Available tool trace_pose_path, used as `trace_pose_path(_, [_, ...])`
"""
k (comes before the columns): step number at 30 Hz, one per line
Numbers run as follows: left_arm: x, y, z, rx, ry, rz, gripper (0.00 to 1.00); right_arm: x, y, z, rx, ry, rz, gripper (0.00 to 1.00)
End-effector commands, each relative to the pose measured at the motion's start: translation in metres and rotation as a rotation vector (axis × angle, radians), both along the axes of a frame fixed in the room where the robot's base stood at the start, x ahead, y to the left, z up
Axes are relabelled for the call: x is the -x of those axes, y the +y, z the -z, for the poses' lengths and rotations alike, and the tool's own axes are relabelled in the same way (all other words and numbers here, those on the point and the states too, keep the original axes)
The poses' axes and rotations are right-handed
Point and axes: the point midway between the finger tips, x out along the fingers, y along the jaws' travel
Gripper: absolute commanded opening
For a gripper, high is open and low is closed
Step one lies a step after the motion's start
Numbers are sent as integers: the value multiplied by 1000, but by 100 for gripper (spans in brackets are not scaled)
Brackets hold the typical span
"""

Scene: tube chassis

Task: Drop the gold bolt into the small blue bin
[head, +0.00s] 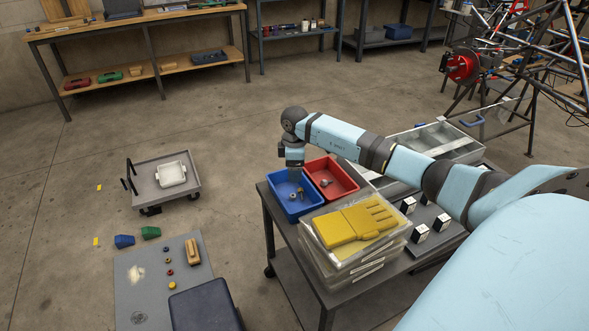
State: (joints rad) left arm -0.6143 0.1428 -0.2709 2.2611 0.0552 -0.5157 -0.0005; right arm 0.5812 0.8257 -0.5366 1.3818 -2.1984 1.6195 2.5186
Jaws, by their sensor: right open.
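The small blue bin (312,204) stands on the dark cart, at its back left corner. My right gripper (294,177) points down over the blue bin, with its fingers at or inside the rim; it is open. A small gold-brown piece (292,196), which looks like the gold bolt, shows in the blue bin just below the fingers. A second small piece (300,191) is close beside it; its kind is too small to tell. The fingers hide part of the bin's inside. My left gripper is out of view.
A red bin (345,170) with a grey metal part (326,183) adjoins the blue bin. Clear boxes with yellow gloves (355,225) on top stand in front. Several black-and-white blocks (419,233) sit to the right. A low trolley (150,183) stands on open floor at left.

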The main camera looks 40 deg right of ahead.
Motion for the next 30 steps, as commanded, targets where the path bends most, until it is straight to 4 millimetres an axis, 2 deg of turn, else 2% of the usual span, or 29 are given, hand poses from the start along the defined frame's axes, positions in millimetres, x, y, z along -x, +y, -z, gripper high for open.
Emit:
trace_pose_path(5, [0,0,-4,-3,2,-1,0,-1,0,-18,0,-3,-1,76])
trace_pose_path(18, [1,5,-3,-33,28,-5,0,-1,0,-112,0,-3,-1,76])
trace_pose_path(24, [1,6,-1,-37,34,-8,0,0,0,-134,1,-2,0,76])
trace_pose_path(30, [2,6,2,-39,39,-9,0,0,0,-138,0,0,0,76])
